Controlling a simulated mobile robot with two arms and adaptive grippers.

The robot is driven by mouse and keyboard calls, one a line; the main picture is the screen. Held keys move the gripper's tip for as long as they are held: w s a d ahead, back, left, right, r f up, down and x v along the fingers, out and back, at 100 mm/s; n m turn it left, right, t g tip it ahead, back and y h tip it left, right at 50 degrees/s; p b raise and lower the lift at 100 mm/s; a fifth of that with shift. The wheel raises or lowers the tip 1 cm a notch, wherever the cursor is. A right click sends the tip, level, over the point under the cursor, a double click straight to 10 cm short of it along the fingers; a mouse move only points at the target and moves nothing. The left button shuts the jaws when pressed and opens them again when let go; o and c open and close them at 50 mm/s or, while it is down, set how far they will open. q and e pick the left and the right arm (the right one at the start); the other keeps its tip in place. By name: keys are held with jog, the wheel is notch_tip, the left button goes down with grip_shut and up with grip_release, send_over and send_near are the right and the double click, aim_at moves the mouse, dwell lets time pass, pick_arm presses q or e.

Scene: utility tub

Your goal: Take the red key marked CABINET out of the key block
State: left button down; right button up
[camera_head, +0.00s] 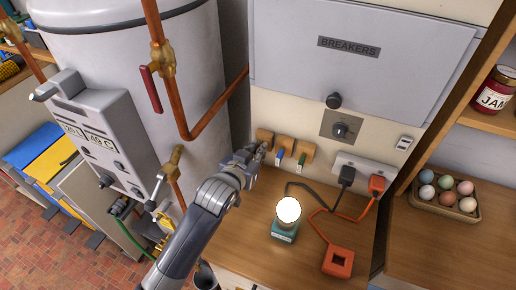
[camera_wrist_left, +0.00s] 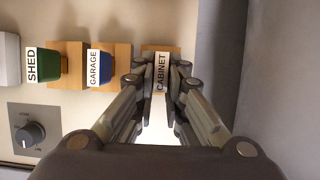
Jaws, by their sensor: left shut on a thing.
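The wooden key block (camera_head: 308,149) is on the wall above the counter; its pieces also show in the left wrist view (camera_wrist_left: 123,52). The key marked CABINET (camera_wrist_left: 161,72) shows its white label between the fingers of my left gripper (camera_wrist_left: 160,88); its red colour is hidden. My left gripper (camera_head: 257,152) is shut on this key, at the block's left end in the head view. I cannot tell whether the key is still seated in its slot. The blue GARAGE key (camera_wrist_left: 102,68) and green SHED key (camera_wrist_left: 47,65) sit in the block beside it. My right gripper is not in view.
A grey breaker box (camera_head: 360,60) hangs above the block, with a dial (camera_head: 340,130) and a power strip (camera_head: 357,172) to the right. A lit lamp (camera_head: 287,215) and orange box (camera_head: 338,261) stand on the counter. The water heater (camera_head: 130,60) is close on the left.

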pick_arm(q)
jog(key=shift+s+a, duration=0.15)
jog(key=shift+s, duration=0.2)
jog(key=shift+s+p, duration=0.1)
jog(key=shift+p, duration=0.2)
jog(key=s, duration=0.1)
jog(key=s+a+p, duration=0.1)
jog(key=s, duration=0.1)
jog(key=shift+a+p, duration=0.1)
jog(key=shift+p, duration=0.2)
dwell(0.6)
